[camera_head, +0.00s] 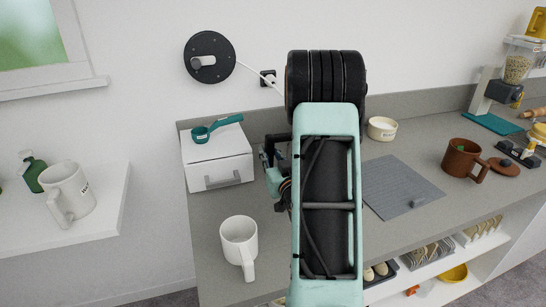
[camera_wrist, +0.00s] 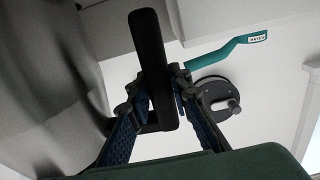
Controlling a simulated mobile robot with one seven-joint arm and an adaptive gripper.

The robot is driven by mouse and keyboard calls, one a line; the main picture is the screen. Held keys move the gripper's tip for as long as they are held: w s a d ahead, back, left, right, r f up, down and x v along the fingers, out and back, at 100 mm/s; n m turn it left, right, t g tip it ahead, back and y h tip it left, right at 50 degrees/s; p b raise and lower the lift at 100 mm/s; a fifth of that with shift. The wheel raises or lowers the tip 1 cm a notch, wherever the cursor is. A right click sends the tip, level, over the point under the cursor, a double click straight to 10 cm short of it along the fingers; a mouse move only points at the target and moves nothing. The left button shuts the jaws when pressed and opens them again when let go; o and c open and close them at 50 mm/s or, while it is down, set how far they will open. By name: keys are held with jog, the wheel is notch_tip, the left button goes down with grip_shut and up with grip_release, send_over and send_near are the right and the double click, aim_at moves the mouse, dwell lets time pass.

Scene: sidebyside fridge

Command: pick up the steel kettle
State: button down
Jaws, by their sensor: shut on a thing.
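The steel kettle is mostly hidden behind my arm in the head view. In the wrist view its grey, blurred body (camera_wrist: 45,85) fills the left side, and its black handle (camera_wrist: 147,35) stands in the middle. My gripper (camera_wrist: 158,85) is shut on that handle, one blue-and-dark finger on each side of it. In the head view only part of my gripper (camera_head: 272,170) shows, at the left edge of my arm above the counter. Whether the kettle touches the counter cannot be seen.
A white box (camera_head: 217,160) with a teal scoop (camera_head: 216,127) on it stands left of my gripper. A white mug (camera_head: 239,240) is near the front edge. To the right are a grey mat (camera_head: 385,185), a bowl (camera_head: 381,128) and a brown mug (camera_head: 460,158).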

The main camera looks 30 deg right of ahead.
jog(key=s+d+r, duration=0.3)
jog(key=s+r, duration=0.9)
jog(key=s, duration=0.1)
jog(key=shift+s+d+r+b, duration=0.2)
jog(key=shift+s+d+b, duration=0.05)
jog(key=shift+d+b, duration=0.15)
